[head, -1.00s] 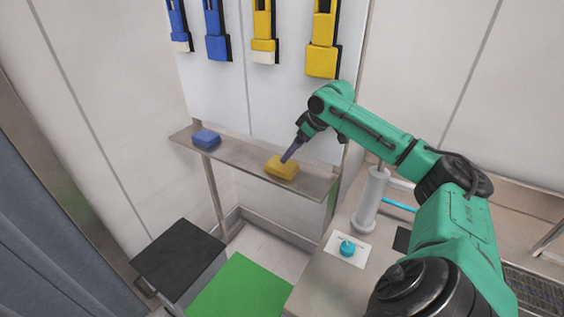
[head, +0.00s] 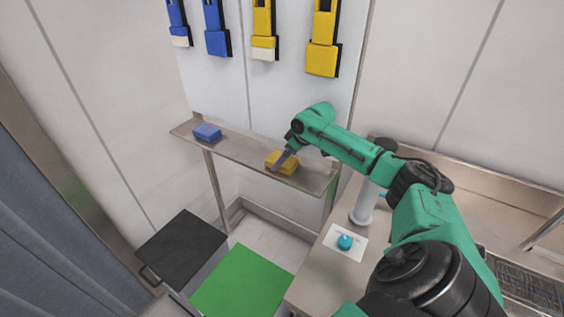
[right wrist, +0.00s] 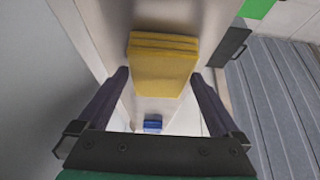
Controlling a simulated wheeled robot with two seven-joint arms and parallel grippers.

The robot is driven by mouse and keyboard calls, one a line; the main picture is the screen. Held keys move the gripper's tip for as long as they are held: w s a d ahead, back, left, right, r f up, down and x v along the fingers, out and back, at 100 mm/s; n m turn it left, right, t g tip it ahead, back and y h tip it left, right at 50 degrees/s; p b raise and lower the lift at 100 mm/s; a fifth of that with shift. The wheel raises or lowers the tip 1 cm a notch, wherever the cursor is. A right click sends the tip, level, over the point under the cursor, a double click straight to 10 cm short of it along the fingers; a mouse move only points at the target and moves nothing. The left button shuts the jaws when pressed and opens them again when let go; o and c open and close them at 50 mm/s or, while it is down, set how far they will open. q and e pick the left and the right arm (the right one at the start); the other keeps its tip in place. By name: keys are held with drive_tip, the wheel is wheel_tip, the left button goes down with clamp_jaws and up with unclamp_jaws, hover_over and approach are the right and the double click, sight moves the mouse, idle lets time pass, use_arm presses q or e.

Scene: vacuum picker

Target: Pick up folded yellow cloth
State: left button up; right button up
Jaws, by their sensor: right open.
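The folded yellow cloth (head: 283,161) lies on the narrow metal shelf (head: 240,150) on the wall. It also shows in the right wrist view (right wrist: 162,62), with its stacked layers visible. My right gripper (head: 277,168) is at the cloth in the head view, covering part of it. In the right wrist view its two fingers (right wrist: 162,85) are apart, one on each side of the cloth, with gaps between them and the cloth. The right gripper is open and holds nothing. My left gripper is in neither view.
A folded blue cloth (head: 207,132) lies at the shelf's left end. Blue and yellow tools (head: 322,55) hang above. A worktop with a white cylinder (head: 364,205) and a teal knob (head: 345,242) is at right. A black-topped bin (head: 182,246) and a green surface (head: 242,284) are below.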

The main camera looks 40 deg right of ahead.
sight(287, 163)
drive_tip(key=shift+f, duration=0.15)
drive_tip(key=c, duration=1.1)
drive_tip(key=shift+b, duration=0.4)
drive_tip(key=shift+c, duration=0.2)
wheel_tip(287, 163, up, 4)
drive_tip(key=shift+w+f+b, duration=0.1)
drive_tip(key=shift+f+b, duration=0.05)
drive_tip(key=shift+b, duration=0.5)
drive_tip(key=s+b, duration=0.3)
drive_tip(key=s, duration=0.1)
drive_tip(key=shift+s+f, duration=0.1)
drive_tip(key=s+b, duration=0.1)
drive_tip(key=b, duration=0.1)
drive_tip(key=s+a+b, duration=0.1)
drive_tip(key=s+b, duration=0.1)
drive_tip(key=b, duration=0.1)
drive_tip(key=shift+s+a+f, duration=0.15)
drive_tip(key=shift+s+a, duration=0.05)
drive_tip(key=s+a+b, duration=0.2)
drive_tip(key=s, duration=0.8)
drive_tip(key=shift+a+r, duration=0.2)
drive_tip(key=shift+r, duration=0.2)
